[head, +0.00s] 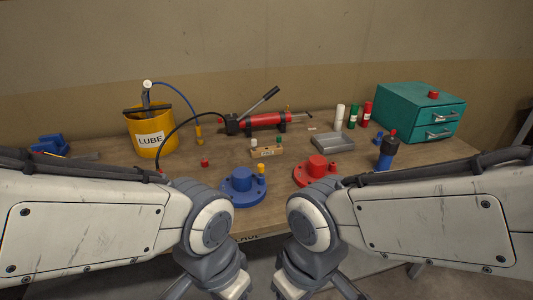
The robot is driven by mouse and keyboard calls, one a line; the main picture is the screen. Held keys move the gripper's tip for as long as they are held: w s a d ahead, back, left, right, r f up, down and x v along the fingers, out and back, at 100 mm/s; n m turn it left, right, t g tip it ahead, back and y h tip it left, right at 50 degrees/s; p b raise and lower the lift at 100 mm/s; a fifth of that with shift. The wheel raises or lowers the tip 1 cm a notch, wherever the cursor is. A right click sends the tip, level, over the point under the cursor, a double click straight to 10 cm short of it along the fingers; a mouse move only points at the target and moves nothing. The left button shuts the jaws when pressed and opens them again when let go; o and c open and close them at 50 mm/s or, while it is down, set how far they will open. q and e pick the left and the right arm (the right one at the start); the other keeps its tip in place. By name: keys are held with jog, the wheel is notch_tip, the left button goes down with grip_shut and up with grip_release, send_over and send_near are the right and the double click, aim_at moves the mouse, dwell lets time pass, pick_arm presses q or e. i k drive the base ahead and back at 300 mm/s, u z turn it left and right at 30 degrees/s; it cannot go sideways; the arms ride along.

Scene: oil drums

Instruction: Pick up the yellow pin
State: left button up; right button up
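A small yellow-orange pin (261,169) stands at the right rear edge of the blue flanged part (242,186) near the table's front. I cannot tell whether it sits in the part or just behind it. My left gripper (212,287) and my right gripper (315,287) hang at the bottom of the head view, in front of the table edge and below the pin. Both are apart from it. Their fingertips are cut off by the frame, so their opening is hidden. I see nothing held.
A red flanged part (316,170) stands right of the blue one. Behind are a wooden block (266,151), a grey tray (334,143) and a red hand pump (265,121). A yellow LUBE bucket (151,131) stands left, a teal drawer cabinet (420,110) right.

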aim_at(261, 168)
jog(key=z, duration=1.8)
jog(key=i, duration=2.25)
jog(key=u, duration=3.45)
jog(key=i, duration=0.5)
